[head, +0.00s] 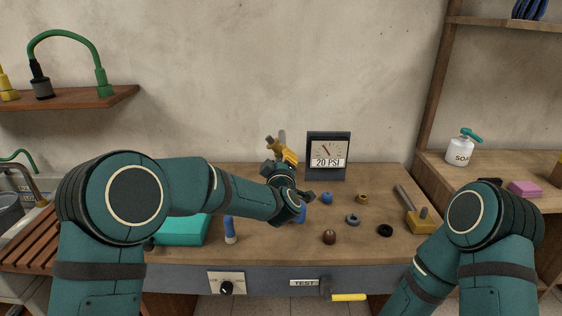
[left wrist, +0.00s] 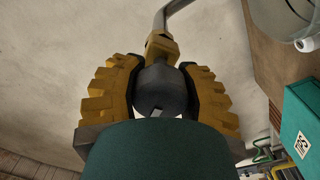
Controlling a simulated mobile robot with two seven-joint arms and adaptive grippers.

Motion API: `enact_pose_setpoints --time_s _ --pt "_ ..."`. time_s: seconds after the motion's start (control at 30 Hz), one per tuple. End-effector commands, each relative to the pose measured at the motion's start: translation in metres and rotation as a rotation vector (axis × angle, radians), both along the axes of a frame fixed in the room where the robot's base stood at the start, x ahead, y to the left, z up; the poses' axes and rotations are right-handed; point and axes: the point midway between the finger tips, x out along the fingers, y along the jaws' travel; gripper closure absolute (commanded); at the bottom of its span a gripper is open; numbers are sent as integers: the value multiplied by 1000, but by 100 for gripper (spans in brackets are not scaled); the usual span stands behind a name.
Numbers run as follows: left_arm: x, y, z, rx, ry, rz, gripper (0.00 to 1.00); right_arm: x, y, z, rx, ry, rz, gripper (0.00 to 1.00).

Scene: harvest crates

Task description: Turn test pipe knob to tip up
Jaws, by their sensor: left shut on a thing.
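My left gripper (head: 283,158) is at the back of the bench, left of the gauge. In the left wrist view its two yellow ridged fingers (left wrist: 165,80) are shut on a dark grey rounded piece (left wrist: 160,92). A brass collar (left wrist: 162,47) and a bent grey pipe (left wrist: 178,14) join above that piece. In the head view the brass part (head: 272,145) shows just past the fingers; my wrist hides the rest. A TEST label (head: 304,283) is on the bench front, beside a dark fitting with a yellow handle (head: 349,297) lying level, tip right. My right gripper is out of view.
A gauge (head: 328,152) reading 20 PSI stands at the back. A dial knob (head: 226,288) is on the bench front. Several small rings and caps, a teal box (head: 181,229) and a brass-ended tool (head: 419,222) lie on the bench. A soap bottle (head: 461,149) stands on the right shelf.

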Motion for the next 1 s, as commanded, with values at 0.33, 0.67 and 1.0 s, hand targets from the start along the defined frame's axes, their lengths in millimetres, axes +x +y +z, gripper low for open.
enact_pose_setpoints --time_s 0.33,0.67,1.0 --pt "-2 -3 -5 323 14 -7 100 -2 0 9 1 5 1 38" --pt "-2 -3 -5 543 12 -8 100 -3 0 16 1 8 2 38" --pt "-2 -3 -6 636 13 -9 100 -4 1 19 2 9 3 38"
